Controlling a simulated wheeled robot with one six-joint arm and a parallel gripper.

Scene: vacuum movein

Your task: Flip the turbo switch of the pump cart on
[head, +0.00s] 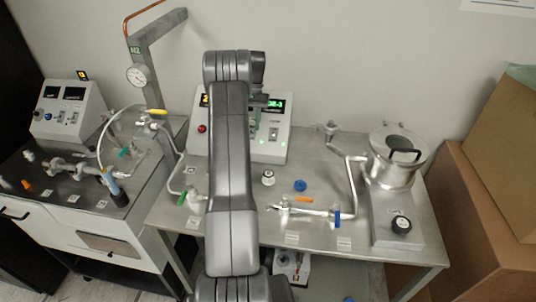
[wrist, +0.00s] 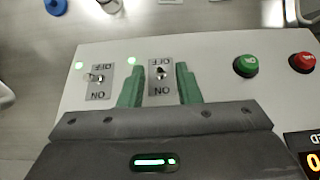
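A light grey control box (head: 275,150) stands at the back of the steel table, partly hidden behind my arm. In the wrist view its panel (wrist: 210,55) appears upside down, with two toggle switches on OFF/ON plates. My open gripper (wrist: 158,72) has its green fingers on either side of the middle toggle switch (wrist: 161,73), with gaps to it. Its lever seems nearer the OFF mark. The other toggle switch (wrist: 95,78) is left of the fingers. I cannot read which is the turbo switch. In the head view my gripper (head: 258,125) is in front of the box, partly hidden.
A green button (wrist: 246,66) and a red button (wrist: 302,62) sit right of the fingers in the wrist view. Pipes with a blue-handled valve (head: 337,217) and a lidded steel vessel (head: 397,155) stand to the right. Another cart with a control box (head: 68,112) is at left.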

